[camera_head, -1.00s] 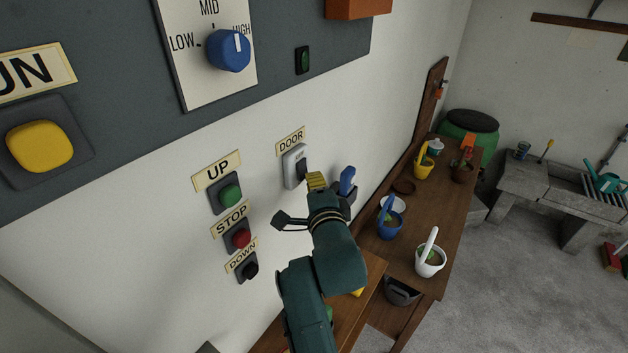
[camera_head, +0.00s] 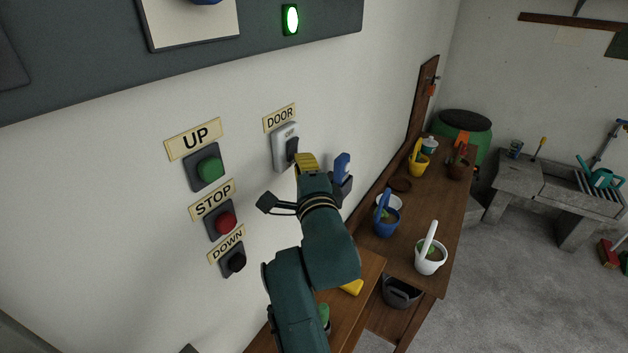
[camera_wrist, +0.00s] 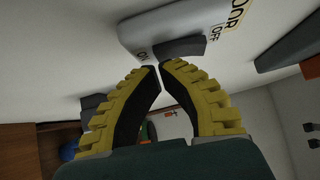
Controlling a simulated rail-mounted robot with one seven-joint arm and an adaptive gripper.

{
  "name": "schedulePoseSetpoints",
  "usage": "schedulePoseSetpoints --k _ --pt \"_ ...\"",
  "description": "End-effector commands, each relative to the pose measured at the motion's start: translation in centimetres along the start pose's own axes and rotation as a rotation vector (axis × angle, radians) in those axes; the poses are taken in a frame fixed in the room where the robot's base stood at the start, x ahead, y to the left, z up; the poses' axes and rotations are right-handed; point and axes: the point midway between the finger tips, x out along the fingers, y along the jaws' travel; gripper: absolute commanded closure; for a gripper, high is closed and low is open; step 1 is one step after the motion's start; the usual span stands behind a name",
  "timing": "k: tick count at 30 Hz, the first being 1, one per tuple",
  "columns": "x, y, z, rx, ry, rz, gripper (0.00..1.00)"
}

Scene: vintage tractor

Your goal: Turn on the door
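The door switch is a pale plate (camera_head: 280,150) on the white wall under a "DOOR" label (camera_head: 280,118), with a dark rocker (camera_head: 292,150). In the wrist view the rocker (camera_wrist: 180,47) sits between the "ON" and "OFF" markings on its plate (camera_wrist: 170,22). My gripper (camera_head: 299,163) is just below and beside the switch in the head view. In the wrist view my gripper's (camera_wrist: 160,68) yellow fingers come together at the tips, with nothing held. The tips are close to the rocker near its "ON" end; whether they touch it I cannot tell.
Green UP (camera_head: 210,168), red STOP (camera_head: 225,221) and black DOWN (camera_head: 236,262) buttons are on the wall at left. A blue-handled item (camera_head: 342,166) is close at my gripper's right. A wooden bench (camera_head: 455,225) with pots stands along the wall.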

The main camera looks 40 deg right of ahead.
Motion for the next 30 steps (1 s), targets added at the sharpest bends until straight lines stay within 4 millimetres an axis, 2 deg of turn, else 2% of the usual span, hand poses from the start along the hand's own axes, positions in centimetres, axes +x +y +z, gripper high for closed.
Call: schedulePoseSetpoints --k 5,12,18,22,30 --pt "-2.4 0.5 -2.1 0.002 -0.002 0.003 1.0" --pt "-8.4 1.2 -2.0 0.0 -0.007 0.003 1.0" --pt "-11.7 1.1 -2.0 0.0 -0.006 0.003 1.0" --pt "-12.4 1.0 -2.0 0.0 -0.006 0.003 1.0" --pt "-12.4 0.9 -2.0 0.0 -0.006 0.003 1.0"
